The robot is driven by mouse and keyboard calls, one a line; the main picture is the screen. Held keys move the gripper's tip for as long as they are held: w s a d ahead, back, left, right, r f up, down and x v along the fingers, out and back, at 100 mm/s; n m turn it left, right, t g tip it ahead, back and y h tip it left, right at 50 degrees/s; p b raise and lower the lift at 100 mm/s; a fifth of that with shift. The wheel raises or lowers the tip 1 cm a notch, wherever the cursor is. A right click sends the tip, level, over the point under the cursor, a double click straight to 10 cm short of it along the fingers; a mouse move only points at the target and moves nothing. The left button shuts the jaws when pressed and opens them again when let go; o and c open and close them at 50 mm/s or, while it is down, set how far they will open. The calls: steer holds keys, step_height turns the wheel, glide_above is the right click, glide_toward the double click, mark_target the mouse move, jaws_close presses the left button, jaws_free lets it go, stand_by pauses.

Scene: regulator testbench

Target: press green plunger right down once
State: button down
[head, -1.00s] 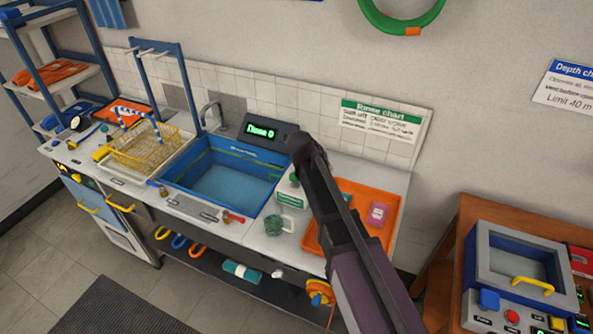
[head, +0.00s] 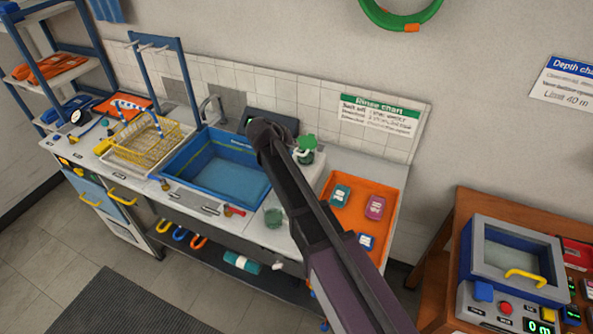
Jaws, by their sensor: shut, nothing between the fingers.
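The green plunger (head: 307,142) tops a soap-type dispenser (head: 312,158) standing at the back of the counter, right of the blue sink. The plunger shows raised, with a pale nozzle at its left. My dark arm crosses the head view from the lower right and ends in a rounded joint just left of the plunger. The arm hides part of the dispenser's lower body. I cannot make out my gripper or its fingers; the arm appears to cover them.
The blue sink (head: 185,178) lies left. A greenish glass (head: 273,217) stands near the front edge. An orange tray (head: 393,200) with several small packets is right. A wooden table (head: 440,262) stands further right.

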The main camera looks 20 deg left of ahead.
steer(key=shift+f+b, duration=4.25)
steer(key=shift+f, duration=0.1)
steer(key=shift+f, duration=0.15)
steer(key=shift+f+b, duration=0.25)
steer(key=shift+b, duration=0.2)
steer(key=shift+f+b, duration=1.1)
steer(key=shift+f, duration=0.05)
steer(key=shift+r, duration=0.2)
stand_by(0.4)
steer(key=shift+r+p, duration=1.35)
steer(key=shift+p, duration=0.2)
steer(key=shift+r, duration=0.1)
